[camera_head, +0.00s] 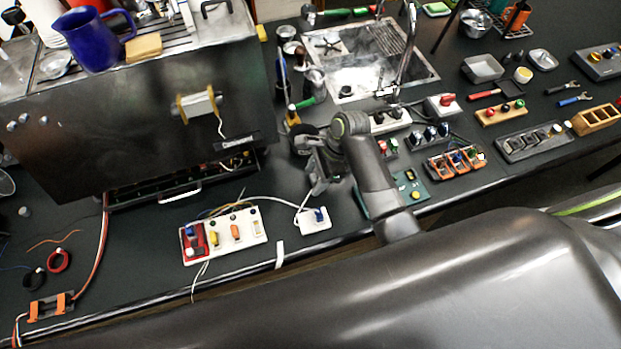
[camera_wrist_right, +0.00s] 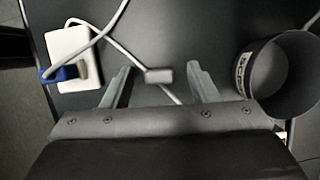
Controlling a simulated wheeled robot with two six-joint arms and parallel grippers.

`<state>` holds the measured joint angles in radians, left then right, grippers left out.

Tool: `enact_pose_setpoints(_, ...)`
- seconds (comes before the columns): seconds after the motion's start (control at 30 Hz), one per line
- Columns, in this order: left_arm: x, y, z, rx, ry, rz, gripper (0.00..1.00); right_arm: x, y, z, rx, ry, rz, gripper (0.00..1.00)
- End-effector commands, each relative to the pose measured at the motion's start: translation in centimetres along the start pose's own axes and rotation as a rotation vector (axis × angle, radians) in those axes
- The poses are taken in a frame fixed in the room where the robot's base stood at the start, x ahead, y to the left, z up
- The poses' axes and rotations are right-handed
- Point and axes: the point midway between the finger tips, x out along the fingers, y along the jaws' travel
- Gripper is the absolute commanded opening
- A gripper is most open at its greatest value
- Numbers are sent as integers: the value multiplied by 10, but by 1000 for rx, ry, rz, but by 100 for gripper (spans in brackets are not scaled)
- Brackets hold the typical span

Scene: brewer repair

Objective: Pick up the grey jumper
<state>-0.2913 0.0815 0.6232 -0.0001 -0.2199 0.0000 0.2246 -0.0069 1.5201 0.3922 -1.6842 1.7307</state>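A small dark grey block (camera_wrist_right: 159,76), which looks like the grey jumper, lies on the dark worktop in the right wrist view. A thin pale lead runs up to it, and another piece shows below it. My right gripper (camera_wrist_right: 158,84) is open, with one finger on each side of the block and a gap to both. In the head view my right gripper (camera_head: 317,187) hangs low over the worktop, just above the small white box with a blue plug (camera_head: 315,222). The jumper cannot be made out there. My left gripper is not in view.
The white box (camera_wrist_right: 75,58) is left of the fingers, with a white cable across it. A dark open cylinder (camera_wrist_right: 252,88) stands close to the right finger. A white panel with coloured switches (camera_head: 222,237) lies left, near the front edge.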

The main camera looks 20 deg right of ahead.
Motion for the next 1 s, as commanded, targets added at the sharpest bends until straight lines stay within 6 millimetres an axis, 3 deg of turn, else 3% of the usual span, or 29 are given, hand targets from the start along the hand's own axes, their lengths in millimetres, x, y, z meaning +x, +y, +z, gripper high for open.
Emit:
enact_pose_setpoints(0.03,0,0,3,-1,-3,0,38,0,0,0,0,0,0,47)
enact_pose_setpoints(0.33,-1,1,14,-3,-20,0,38,0,0,0,0,0,1,7)
enact_pose_setpoints(0.73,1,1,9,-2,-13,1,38,-5,0,2,0,0,0,7)
enact_pose_setpoints(1.0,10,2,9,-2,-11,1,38,-45,-2,18,-4,1,-5,7)
